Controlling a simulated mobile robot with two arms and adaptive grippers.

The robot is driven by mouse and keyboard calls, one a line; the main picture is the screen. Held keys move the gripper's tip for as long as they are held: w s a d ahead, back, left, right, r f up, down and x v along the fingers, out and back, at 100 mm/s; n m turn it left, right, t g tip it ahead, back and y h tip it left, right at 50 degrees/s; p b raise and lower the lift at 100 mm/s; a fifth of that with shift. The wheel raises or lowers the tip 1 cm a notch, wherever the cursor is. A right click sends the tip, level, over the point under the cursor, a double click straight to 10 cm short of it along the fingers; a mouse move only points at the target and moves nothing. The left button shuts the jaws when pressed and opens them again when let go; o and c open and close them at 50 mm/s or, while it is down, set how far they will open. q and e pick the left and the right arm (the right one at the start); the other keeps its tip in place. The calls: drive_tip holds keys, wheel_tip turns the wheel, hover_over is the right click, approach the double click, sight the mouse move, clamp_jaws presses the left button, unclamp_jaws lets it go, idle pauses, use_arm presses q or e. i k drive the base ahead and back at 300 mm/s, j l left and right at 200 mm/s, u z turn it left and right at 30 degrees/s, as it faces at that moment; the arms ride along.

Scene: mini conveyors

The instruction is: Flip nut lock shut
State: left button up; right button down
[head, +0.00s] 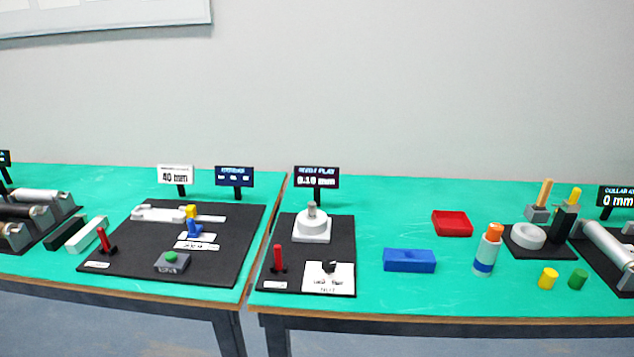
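On a black board (338,237) right of the table seam, a red lever (278,260) stands nearly upright at the front left. A small label lies in front of it, too small to read. A white plate (342,284) at the front right seems to read "NUT" and carries a small black part (329,267). A white round stepped base (312,229) with a grey post stands behind them. I cannot tell which of these parts is the nut lock, or whether it is open or shut. Neither of my grippers is in view.
The left board (135,268) carries another red lever (104,240) and a green button (170,257). A blue block (409,260), red tray (452,223) and orange-capped bottle (488,250) stand to the right. Signs stand behind. Green tabletop between blue block and red tray is clear.

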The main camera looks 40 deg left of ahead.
sight(277, 248)
drive_tip(key=u, duration=1.4)
